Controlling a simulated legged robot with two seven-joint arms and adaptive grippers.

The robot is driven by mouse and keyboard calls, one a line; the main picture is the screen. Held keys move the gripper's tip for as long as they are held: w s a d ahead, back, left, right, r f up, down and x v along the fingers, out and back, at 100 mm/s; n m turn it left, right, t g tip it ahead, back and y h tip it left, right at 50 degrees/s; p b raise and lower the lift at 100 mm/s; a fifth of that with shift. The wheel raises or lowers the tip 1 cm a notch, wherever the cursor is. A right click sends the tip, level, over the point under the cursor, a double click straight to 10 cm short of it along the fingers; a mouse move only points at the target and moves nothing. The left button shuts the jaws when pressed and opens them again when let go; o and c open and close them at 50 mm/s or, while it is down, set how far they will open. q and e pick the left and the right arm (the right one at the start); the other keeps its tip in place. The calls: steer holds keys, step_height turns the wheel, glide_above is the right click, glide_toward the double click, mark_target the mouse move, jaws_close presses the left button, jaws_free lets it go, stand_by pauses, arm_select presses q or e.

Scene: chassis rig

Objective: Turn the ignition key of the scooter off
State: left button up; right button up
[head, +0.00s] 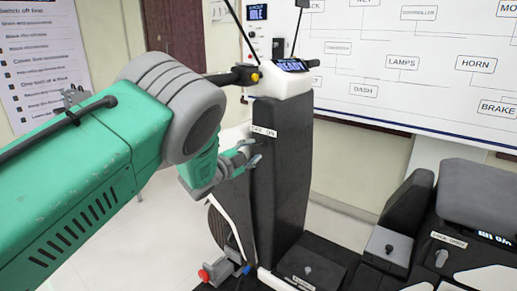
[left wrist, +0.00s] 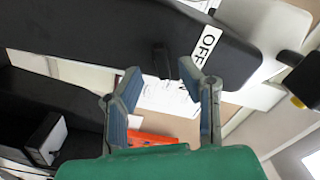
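The scooter's dark front column (head: 280,185) stands upright in the middle of the head view. A white OFF/ON label (head: 264,131) is on it, and the OFF part of the label (left wrist: 208,42) shows in the left wrist view. A dark ignition key (left wrist: 160,60) sticks out beside the label, between and just beyond my fingertips. My left gripper (head: 251,155) is at the column's left side, just below the label. In the left wrist view my left gripper (left wrist: 160,78) has its two blue-padded fingers apart, with nothing held between them. In the head view the key is too small to tell.
The handlebar with its display (head: 290,65) and white head cover is above my gripper. The grey seat (head: 478,190) and dark body, with another knob (head: 441,258), are at the right. A whiteboard diagram (head: 400,62) hangs behind. Open floor lies left of the scooter.

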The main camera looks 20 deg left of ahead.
mark_target(260, 146)
arm_select(q)
steer(key=shift+a+x, duration=0.1)
steer(key=shift+x, duration=0.55)
steer(key=shift+a+x, duration=0.15)
steer(key=shift+x, duration=0.5)
steer(key=shift+w+d, duration=0.15)
steer(key=shift+d, duration=0.05)
arm_select(e)
steer(key=shift+a+r, duration=0.1)
arm_select(q)
steer(key=shift+d, duration=0.1)
jaws_close()
